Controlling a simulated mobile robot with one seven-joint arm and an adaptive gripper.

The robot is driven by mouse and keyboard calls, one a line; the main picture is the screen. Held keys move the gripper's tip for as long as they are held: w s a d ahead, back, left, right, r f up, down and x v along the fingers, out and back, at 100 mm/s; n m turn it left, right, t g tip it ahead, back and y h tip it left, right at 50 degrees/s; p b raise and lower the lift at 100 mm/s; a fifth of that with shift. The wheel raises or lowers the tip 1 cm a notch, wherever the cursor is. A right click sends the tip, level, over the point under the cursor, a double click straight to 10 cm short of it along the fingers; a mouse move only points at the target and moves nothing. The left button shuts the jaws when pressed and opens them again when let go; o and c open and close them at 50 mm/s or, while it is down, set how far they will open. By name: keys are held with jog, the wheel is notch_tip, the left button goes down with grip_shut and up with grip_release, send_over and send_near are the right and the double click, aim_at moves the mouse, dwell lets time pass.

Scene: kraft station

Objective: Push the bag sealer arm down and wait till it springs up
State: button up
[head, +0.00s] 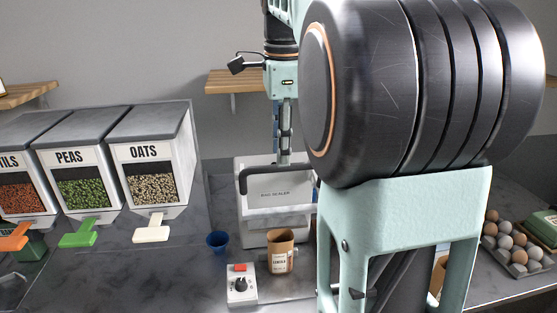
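The bag sealer (275,205) is a white box-shaped machine labelled "BAG SEALER", standing on the counter at the centre of the head view. Its black sealer arm (243,180) is a bent bar across the upper front, seen raised above the sealer's lower part. My gripper (284,160) points down over the sealer, its tips close to the black bar. I cannot tell whether they touch it. The fingers look narrow from this side, and their opening is not clear. A brown kraft bag (281,255) with a label stands upright in front of the sealer.
Labelled dispensers (158,150) stand left. Eggs (507,238) lie at right. My arm hides the counter right of the sealer.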

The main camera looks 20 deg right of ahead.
jog(key=shift+w+f, duration=0.1)
jog(key=shift+f, duration=1.4)
grip_shut()
